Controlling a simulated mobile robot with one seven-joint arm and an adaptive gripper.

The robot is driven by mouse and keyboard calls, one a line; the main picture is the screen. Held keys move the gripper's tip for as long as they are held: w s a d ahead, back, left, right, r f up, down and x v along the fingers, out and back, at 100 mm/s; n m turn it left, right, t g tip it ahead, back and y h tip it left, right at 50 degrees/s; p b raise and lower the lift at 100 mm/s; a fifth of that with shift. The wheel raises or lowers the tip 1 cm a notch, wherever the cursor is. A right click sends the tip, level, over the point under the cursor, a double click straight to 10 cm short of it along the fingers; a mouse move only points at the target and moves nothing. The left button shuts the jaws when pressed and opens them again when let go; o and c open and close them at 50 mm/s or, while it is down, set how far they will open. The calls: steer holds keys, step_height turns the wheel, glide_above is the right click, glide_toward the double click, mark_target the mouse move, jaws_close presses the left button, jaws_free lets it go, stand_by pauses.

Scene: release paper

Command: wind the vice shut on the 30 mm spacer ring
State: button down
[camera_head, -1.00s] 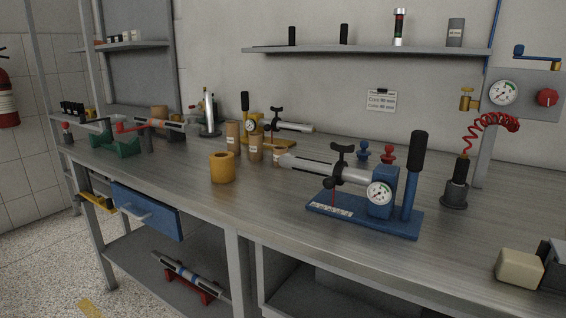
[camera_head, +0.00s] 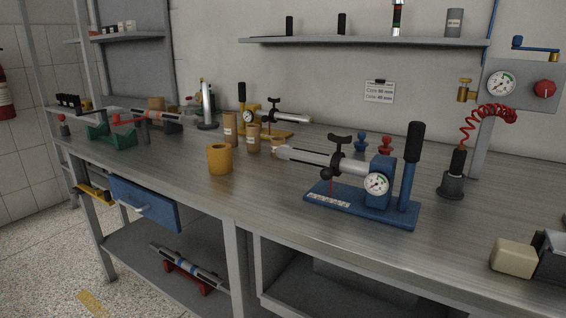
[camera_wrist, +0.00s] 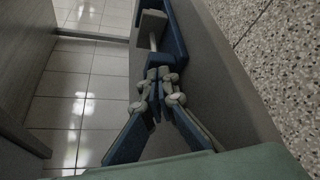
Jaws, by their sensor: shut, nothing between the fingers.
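My gripper (camera_wrist: 158,75) shows in the wrist view with its fingertips together and nothing between them. Just beyond the tips is a blue part (camera_wrist: 176,38) with a pale block (camera_wrist: 152,24) and a thin light rod. I cannot tell whether this is the vice. My gripper is out of the head view.
The long grey bench (camera_head: 300,220) carries a blue-based gauge device (camera_head: 350,205), a dark post with a red coiled hose (camera_head: 490,117), and a cream block (camera_head: 515,254) at right. The right middle of the bench is clear.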

steer(key=shift+w+a, duration=0.55)
steer(key=shift+a, duration=0.35)
steer(key=shift+w+a, duration=0.5)
steer(key=shift+a, duration=0.35)
steer(key=shift+w+a, duration=0.55)
steer(key=shift+a, duration=0.35)
steer(key=c, duration=2.7)
jaws_free()
steer(key=shift+c, duration=0.2)
